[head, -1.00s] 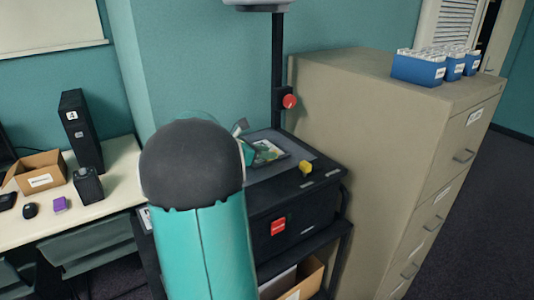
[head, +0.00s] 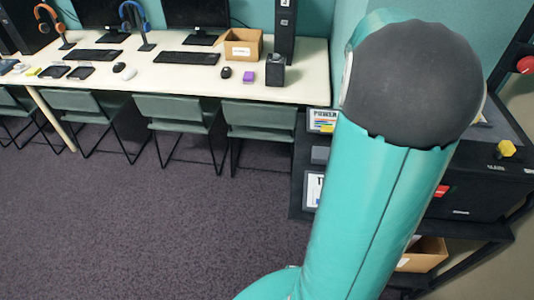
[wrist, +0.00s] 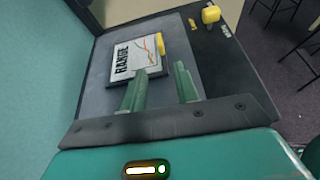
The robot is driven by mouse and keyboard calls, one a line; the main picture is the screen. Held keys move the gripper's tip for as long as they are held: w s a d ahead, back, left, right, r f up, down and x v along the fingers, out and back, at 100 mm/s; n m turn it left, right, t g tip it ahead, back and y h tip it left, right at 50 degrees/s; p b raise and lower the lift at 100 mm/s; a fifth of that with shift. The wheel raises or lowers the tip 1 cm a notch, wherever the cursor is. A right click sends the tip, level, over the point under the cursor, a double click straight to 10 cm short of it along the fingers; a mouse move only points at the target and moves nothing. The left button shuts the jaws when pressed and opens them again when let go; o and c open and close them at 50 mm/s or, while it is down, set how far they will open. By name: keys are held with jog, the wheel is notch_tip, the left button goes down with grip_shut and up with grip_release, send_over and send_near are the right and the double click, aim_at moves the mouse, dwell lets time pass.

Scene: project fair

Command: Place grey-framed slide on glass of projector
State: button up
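The projector (head: 480,185) is a black box at the right of the head view, partly hidden behind my arm. Its grey glass (wrist: 185,97) fills the middle of the wrist view. A slide (wrist: 136,60) marked RANGE, with a line graph and a thin grey-looking frame, appears to lie flat on the glass. My gripper (wrist: 161,78) is over the glass, its two green fingers apart with nothing between them. The left fingertip overlaps the slide's near edge in the picture; I cannot tell whether they touch. The gripper is hidden in the head view.
A yellow knob (head: 506,149) sits on the projector's top, and a red knob (head: 526,65) is on its post. Cards, one marked POWER (head: 322,121), are at the cart's left side. A long desk (head: 180,75) with chairs stands at the back left. The carpet (head: 150,225) is clear.

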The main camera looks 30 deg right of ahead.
jog(key=w+a+f+m+t+y, duration=0.1)
jog(key=w+a+m+t+y, duration=0.2)
jog(key=a, duration=0.9)
jog(key=w+a+f+m+t+y, duration=0.1)
jog(key=w+a+t, duration=0.25)
jog(key=a, duration=0.85)
jog(key=w+a+f+m+t+y, duration=0.1)
jog(key=w+a+m+t, duration=0.3)
jog(key=a, duration=0.7)
jog(key=s+a+f+t+y, duration=0.1)
jog(key=a+t+y, duration=0.1)
jog(key=a, duration=0.5)
jog(key=s+a+m+t+y, duration=0.1)
jog(key=s+a+y, duration=0.1)
jog(key=a, duration=0.5)
jog(key=shift+s+a+f+t+y, duration=0.2)
jog(key=shift+a+f+t+y, duration=0.1)
jog(key=shift+f+t+y, duration=0.15)
